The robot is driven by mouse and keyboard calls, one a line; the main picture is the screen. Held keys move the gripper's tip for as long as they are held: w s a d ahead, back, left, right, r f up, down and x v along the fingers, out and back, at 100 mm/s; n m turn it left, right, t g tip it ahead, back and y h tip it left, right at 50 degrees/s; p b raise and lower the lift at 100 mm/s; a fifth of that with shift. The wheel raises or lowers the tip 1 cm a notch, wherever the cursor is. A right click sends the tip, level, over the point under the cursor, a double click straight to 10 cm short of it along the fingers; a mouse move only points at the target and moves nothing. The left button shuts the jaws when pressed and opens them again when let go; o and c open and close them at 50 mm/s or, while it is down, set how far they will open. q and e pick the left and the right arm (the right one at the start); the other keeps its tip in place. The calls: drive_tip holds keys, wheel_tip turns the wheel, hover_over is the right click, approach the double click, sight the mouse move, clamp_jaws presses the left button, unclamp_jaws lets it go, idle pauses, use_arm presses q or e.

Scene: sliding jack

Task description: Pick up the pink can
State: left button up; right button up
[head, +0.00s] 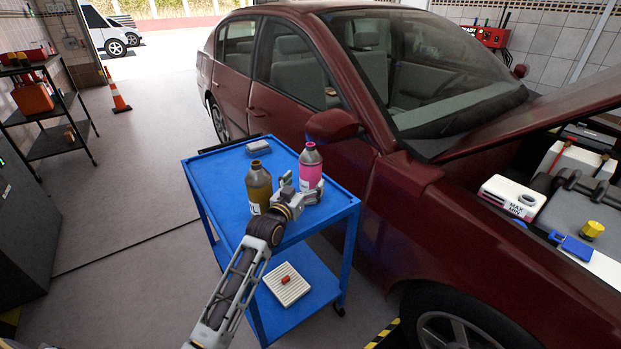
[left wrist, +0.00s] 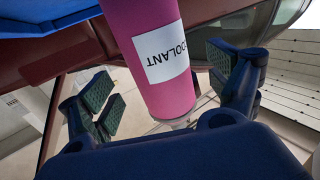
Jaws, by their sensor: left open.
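The pink can (head: 311,166), a bottle-shaped container with a grey top, stands upright on the blue cart's top (head: 212,165). In the left wrist view the pink can (left wrist: 150,32) appears upside down, with a white label ending in "OOLANT". My left gripper (head: 302,188) is open at the can. In the left wrist view its green-padded fingers stand on either side of the can, with visible gaps, so they are not closed on it. The can's lower part is partly hidden by the gripper in the head view. My right gripper is not in view.
A brown-yellow bottle (head: 259,186) stands close to the left of the can, near my left arm. A small grey box (head: 258,146) lies at the cart's back. The lower shelf holds a white slatted item (head: 287,289). The dark red car (head: 400,200) is close on the right.

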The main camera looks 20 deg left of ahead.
sight(311, 176)
use_arm(q)
drive_tip(key=shift+w+d, duration=0.15)
drive_tip(key=shift+w, duration=0.85)
drive_tip(key=shift+w+d+b, duration=0.2)
drive_tip(key=shift+w+b, duration=0.1)
drive_tip(key=shift+w, duration=1)
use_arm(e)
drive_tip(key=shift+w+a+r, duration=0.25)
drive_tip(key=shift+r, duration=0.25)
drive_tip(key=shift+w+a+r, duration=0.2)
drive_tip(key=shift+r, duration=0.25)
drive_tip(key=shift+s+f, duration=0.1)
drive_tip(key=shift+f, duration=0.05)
use_arm(q)
drive_tip(key=c, duration=1.7)
drive_tip(key=shift+r, duration=0.15)
